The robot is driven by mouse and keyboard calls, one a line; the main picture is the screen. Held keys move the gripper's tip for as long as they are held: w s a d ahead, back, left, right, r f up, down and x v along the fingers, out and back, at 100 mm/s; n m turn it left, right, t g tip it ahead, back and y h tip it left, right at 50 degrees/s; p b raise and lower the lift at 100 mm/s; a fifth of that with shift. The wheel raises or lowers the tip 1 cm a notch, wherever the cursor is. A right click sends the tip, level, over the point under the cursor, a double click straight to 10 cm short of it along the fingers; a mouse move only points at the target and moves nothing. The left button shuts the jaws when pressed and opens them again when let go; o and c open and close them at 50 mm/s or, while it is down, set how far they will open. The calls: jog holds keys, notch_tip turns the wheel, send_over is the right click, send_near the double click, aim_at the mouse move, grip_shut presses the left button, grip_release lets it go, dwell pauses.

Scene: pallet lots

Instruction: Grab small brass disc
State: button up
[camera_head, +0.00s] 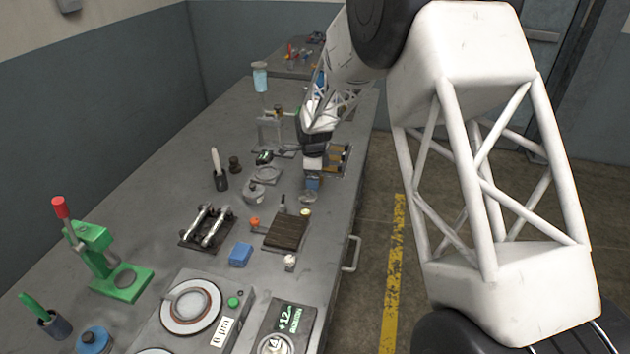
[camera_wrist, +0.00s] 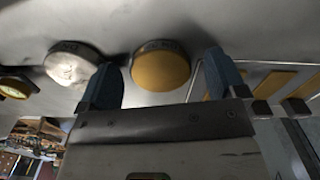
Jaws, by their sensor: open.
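The small brass disc (camera_wrist: 161,69) lies on the grey metal bench top, its top face round and yellow. In the wrist view it shows between the two blue fingers of my gripper (camera_wrist: 163,75), closer to the right finger than the left. My gripper is open, with nothing held. I cannot tell how far the fingertips are above the bench. In the head view my gripper (camera_head: 313,183) is low over the right side of the bench, and the brass disc is hidden there, apparently behind it.
A silver disc (camera_wrist: 73,62) lies close beside the left finger; it also shows in the head view (camera_head: 308,198). A small yellow-faced dial (camera_wrist: 15,87) is farther left. A frame with brass strips (camera_wrist: 257,82) lies to the right.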

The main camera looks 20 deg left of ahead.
jog(key=c, duration=1.2)
jog(key=shift+r, duration=0.1)
jog(key=shift+r, duration=0.7)
notch_tip(320, 180, up, 2)
jog(key=shift+r, duration=0.1)
jog(key=s+d, duration=0.2)
jog(key=s, duration=0.2)
jog(key=s+d+r, duration=0.1)
jog(key=s+d, duration=0.2)
jog(key=s, duration=0.2)
jog(key=s+d, duration=0.2)
jog(key=s, duration=0.3)
jog(key=shift+s+d+r, duration=0.1)
jog(key=shift+d+r, duration=0.05)
